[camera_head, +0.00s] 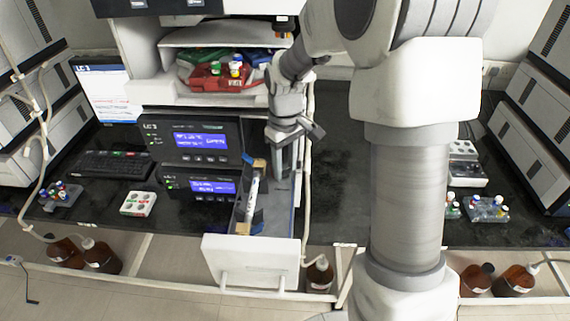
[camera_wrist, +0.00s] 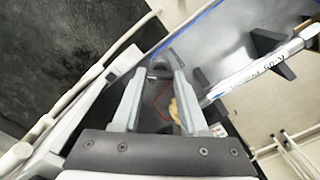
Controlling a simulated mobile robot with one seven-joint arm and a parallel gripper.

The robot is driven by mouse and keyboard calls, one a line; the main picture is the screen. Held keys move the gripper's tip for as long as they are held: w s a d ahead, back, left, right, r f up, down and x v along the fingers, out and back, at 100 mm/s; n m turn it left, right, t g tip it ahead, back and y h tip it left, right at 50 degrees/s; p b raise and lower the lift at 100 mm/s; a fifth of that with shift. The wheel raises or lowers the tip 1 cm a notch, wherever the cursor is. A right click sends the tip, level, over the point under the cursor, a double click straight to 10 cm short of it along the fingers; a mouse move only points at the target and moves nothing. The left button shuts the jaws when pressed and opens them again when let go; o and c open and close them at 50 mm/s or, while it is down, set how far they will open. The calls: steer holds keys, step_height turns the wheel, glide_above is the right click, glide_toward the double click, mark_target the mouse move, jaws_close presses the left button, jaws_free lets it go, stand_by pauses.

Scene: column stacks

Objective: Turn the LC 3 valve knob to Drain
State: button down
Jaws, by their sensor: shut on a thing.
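The LC 3 unit (camera_head: 192,141) is a dark box with a lit blue screen, on top of a second similar unit in the head view. In the head view the knob is hidden.
The open drawer (camera_head: 254,252) holds a white column (camera_head: 253,195) in clips, close beside my gripper. The column also shows in the wrist view (camera_wrist: 258,70). A pale hose (camera_head: 308,200) hangs to the right of my gripper. The black bench (camera_head: 335,205) beyond it is clear.

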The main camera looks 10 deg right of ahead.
mark_target(285, 171)
steer(key=shift+c, duration=2.2)
jaws_free()
step_height(285, 171, up, 18)
steer(key=p, duration=0.1)
steer(key=shift+f, duration=0.25)
steer(key=shift+s, duration=0.1)
steer(key=s+m+t, duration=0.5)
steer(key=s, duration=1.6)
steer(key=shift+d+f+m+t, duration=0.25)
steer(key=shift+m+t, duration=0.05)
